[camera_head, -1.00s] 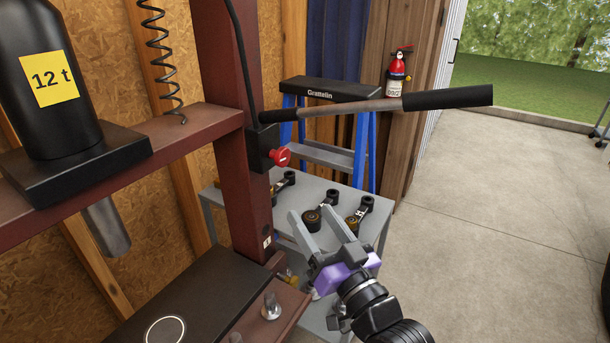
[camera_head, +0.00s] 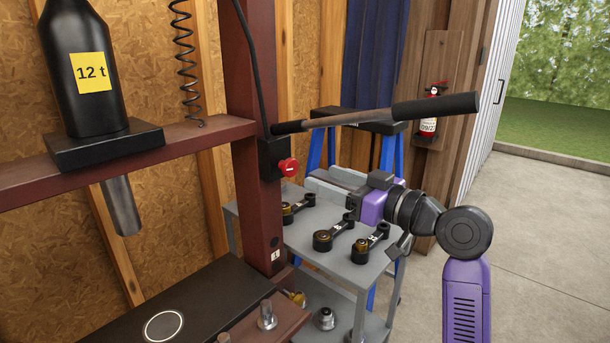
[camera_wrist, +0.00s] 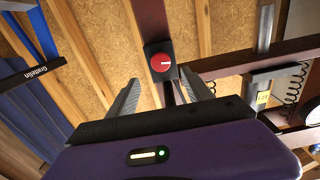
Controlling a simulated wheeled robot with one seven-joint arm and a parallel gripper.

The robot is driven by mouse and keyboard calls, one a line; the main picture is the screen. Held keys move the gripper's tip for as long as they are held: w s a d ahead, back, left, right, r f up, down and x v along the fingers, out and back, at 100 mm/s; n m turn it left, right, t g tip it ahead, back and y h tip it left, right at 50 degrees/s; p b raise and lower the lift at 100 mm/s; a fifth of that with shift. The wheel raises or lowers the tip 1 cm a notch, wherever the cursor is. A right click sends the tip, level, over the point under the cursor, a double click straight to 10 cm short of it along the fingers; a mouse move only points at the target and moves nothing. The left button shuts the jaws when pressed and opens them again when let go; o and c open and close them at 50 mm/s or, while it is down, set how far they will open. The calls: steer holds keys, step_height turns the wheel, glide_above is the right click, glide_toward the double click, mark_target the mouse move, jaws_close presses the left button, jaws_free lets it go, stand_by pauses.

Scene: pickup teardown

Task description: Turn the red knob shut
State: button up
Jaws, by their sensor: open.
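The red knob (camera_head: 288,167) sits on a black valve block (camera_head: 270,158) on the dark red press column (camera_head: 255,200). In the wrist view the knob (camera_wrist: 162,63) faces the camera, with a white mark at its right side. My gripper (camera_head: 312,182) is open and empty, to the right of the knob and slightly below it, apart from it. In the wrist view its two fingers (camera_wrist: 163,90) stand on either side below the knob, with the knob between and beyond them.
A long black-gripped lever (camera_head: 350,117) juts right from the block, above my gripper. A grey cart (camera_head: 310,240) with several dark parts stands below. The press bed (camera_head: 210,295) is at lower left, a black 12 t bottle jack (camera_head: 85,70) upper left. Open floor lies right.

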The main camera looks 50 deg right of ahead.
mark_target(293, 170)
steer(key=w, duration=0.4)
steer(key=w+p, duration=0.1)
steer(key=w, duration=0.3)
steer(key=shift+a+f, duration=0.2)
steer(key=shift+s, duration=0.1)
steer(key=shift+c, duration=0.2)
jaws_close()
